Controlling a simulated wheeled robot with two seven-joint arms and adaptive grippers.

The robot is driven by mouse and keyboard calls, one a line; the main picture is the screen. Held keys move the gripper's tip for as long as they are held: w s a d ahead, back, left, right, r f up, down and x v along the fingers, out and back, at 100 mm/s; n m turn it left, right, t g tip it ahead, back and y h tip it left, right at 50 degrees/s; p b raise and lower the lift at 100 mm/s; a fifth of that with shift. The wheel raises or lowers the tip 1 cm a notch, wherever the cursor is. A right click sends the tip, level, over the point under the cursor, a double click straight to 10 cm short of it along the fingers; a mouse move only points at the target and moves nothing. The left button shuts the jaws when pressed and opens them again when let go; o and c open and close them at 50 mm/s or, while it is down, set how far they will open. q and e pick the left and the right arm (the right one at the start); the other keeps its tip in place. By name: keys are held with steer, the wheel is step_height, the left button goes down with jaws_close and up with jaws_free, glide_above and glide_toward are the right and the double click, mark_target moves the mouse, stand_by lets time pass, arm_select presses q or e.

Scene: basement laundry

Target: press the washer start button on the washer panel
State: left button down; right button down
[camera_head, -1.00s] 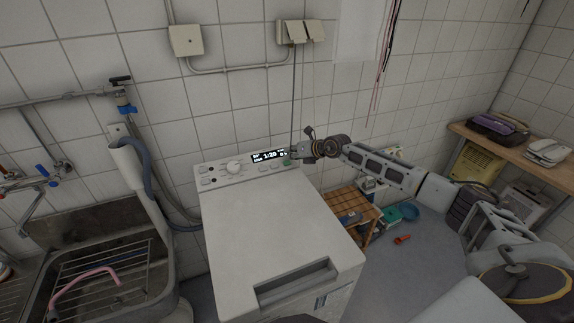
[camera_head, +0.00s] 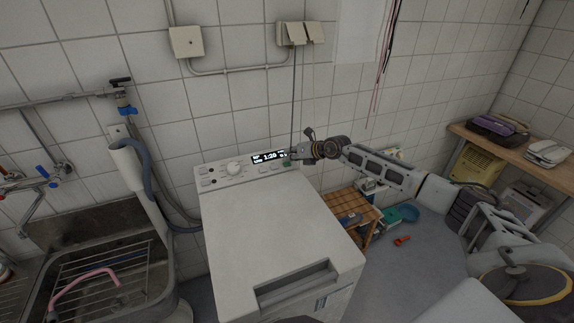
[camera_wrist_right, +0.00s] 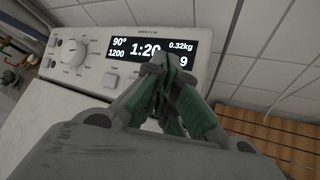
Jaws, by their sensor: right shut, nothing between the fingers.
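The white washer (camera_head: 265,235) stands against the tiled wall, with its control panel (camera_head: 218,171) along the back edge. The panel has a round dial (camera_head: 233,168) and a lit display (camera_head: 268,157) reading 1:20. In the right wrist view the display (camera_wrist_right: 122,48) also reads 90°, 1200 and 0.32kg. My right gripper (camera_head: 290,157) is shut and empty at the panel's right end. In the wrist view its tips (camera_wrist_right: 160,64) cover the display's lower right part. The start button cannot be made out apart from the fingers, and contact cannot be told. My left gripper is not in view.
A metal sink (camera_head: 105,275) with a pink hose stands at the left. A grey drain hose (camera_head: 150,190) runs beside the washer. A slatted wooden stand (camera_head: 352,212) is right of the washer, below my right arm. The washer's top is clear.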

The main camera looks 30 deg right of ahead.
steer(key=shift+w+f, duration=0.2)
steer(key=shift+f, duration=0.6)
stand_by(1.4)
stand_by(0.5)
steer(key=shift+s+r+p, duration=0.25)
steer(key=shift+r+p, duration=0.5)
steer(key=shift+r, duration=0.05)
steer(key=r+p, duration=0.2)
steer(key=s+r+p, duration=0.1)
steer(key=r+p, duration=0.1)
steer(key=p, duration=0.1)
steer(key=shift+s+r, duration=0.2)
steer(key=shift+r, duration=0.2)
stand_by(0.3)
steer(key=shift+f, duration=0.1)
stand_by(0.9)
